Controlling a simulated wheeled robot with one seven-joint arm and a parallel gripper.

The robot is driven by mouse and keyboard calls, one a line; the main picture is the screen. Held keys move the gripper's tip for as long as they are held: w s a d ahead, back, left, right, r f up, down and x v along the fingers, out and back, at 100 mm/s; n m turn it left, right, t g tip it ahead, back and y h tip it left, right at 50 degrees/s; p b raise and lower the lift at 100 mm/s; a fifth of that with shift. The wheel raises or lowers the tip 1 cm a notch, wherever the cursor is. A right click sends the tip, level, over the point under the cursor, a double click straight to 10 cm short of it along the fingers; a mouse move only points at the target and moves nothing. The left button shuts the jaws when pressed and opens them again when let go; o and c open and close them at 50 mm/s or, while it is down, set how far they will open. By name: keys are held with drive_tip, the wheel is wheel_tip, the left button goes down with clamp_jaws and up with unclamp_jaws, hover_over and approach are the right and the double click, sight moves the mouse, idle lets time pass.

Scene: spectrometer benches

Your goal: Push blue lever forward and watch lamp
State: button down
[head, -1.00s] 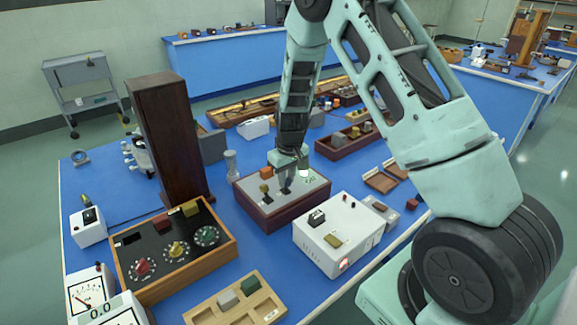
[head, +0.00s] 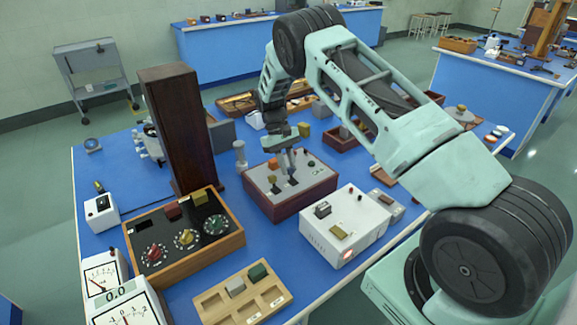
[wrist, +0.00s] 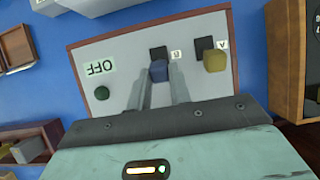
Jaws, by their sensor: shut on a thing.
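The control box (head: 262,205) has dark red sides and a grey top and stands mid-bench. In the wrist view, the blue lever (wrist: 159,70) rises from a dark slot by label B, between my gripper's fingers (wrist: 160,88). My gripper (head: 291,168) is shut on it; in the head view the fingers largely hide the lever. A yellow lever (wrist: 214,60) stands beside it at label A, untouched. The round green lamp (wrist: 102,93) looks dark, next to a sign (wrist: 100,68) reading OFF. The lamp also shows dark in the head view (head: 311,163).
A white box (head: 345,225) stands close to the right. A tall dark wooden post (head: 180,130) and a dial panel (head: 185,235) are at left. A wooden tray (head: 242,293) is in front. Little bench is free around the control box.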

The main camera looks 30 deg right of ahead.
idle(0.4)
drive_tip(key=c, duration=1.3)
unclamp_jaws()
drive_tip(key=shift+w, duration=0.1)
drive_tip(key=shift+b+v, duration=1.8)
drive_tip(key=shift+v, duration=6.85)
